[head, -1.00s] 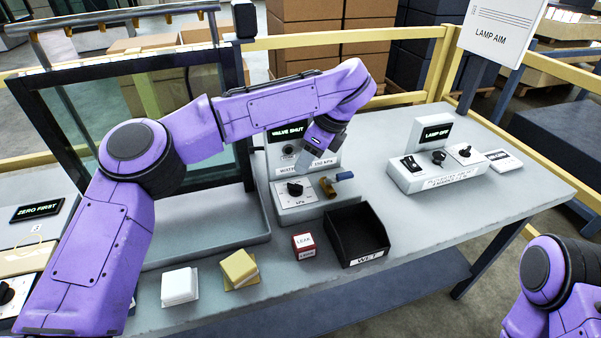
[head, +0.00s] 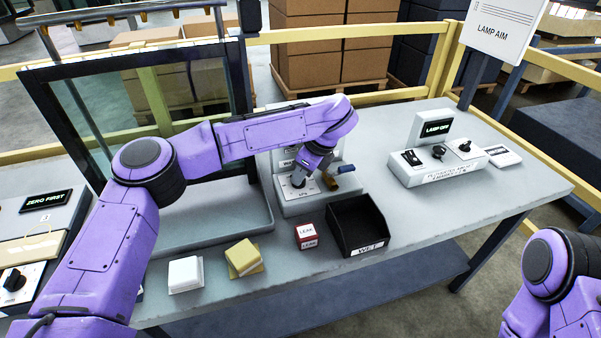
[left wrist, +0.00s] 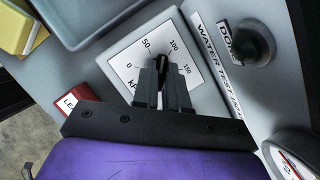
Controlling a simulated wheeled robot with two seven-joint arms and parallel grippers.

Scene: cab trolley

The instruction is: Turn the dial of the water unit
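The water unit (head: 318,206) stands mid-table, with a white kPa dial plate marked 0 to 150 in the left wrist view (left wrist: 126,57). Its black dial knob (left wrist: 160,66) points up the plate, between 50 and 100. My left gripper (head: 298,183) is down at the dial, its two dark fingers on either side of the knob in the left wrist view (left wrist: 163,82). Whether they press on the knob is unclear. My left forearm hides the unit's display. My right arm shows at the right edge; its gripper is out of view.
A brass valve with a blue handle (head: 345,169) sits just right of the gripper. In front are a black WET bin (head: 372,247), a red LEAK block (head: 307,236), and yellow and white pads (head: 243,257). A framed glass pane stands behind my left arm. The lamp unit (head: 440,172) is farther right.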

